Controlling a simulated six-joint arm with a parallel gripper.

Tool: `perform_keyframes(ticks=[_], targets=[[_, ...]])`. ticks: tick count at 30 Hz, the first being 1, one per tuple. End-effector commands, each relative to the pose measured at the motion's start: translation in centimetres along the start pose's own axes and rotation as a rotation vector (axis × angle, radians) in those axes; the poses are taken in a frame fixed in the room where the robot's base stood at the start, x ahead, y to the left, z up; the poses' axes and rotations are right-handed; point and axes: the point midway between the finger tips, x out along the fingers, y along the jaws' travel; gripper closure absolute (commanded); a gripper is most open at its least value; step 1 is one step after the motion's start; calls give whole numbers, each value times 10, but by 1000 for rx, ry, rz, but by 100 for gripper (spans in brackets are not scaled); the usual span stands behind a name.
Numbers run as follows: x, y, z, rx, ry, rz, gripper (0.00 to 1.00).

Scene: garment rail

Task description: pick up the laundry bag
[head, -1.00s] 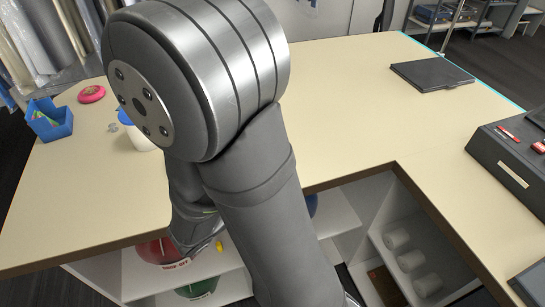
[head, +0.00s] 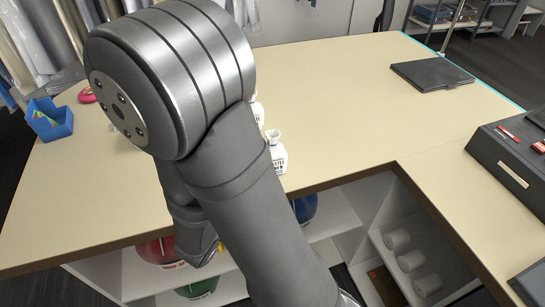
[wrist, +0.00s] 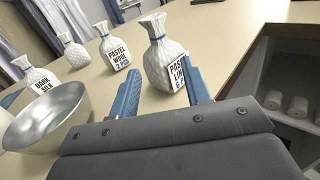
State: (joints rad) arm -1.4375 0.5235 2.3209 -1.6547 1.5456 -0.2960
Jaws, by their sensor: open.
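Several pale laundry bags with tied necks stand on the counter in the wrist view. The nearest is labelled PASTEL with LIN below, partly hidden (wrist: 165,52). Others are a PASTEL WOOL 2 PCS bag (wrist: 113,53), a DARK SILK bag (wrist: 37,80) and a bag whose label I cannot read (wrist: 73,52). My gripper (wrist: 165,82) is open, its blue fingers at either side of the nearest bag's lower part; the right finger covers part of its label. I cannot tell whether they touch. The head view shows two bags, front (head: 278,155) and rear (head: 258,110); my arm hides the gripper.
A silver bowl-shaped thing (wrist: 45,117) is close at the left in the wrist view. A blue bin (head: 48,120), a black flat case (head: 432,75) and a dark box (head: 512,155) rest on the counter (head: 370,110). Shelves below hold coloured bundles and white rolls (head: 410,260).

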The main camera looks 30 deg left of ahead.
Motion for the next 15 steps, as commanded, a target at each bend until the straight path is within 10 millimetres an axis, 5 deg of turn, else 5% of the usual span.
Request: perform_keyframes(ticks=[15], targets=[[57, 0, 0, 0, 0, -3, 56]])
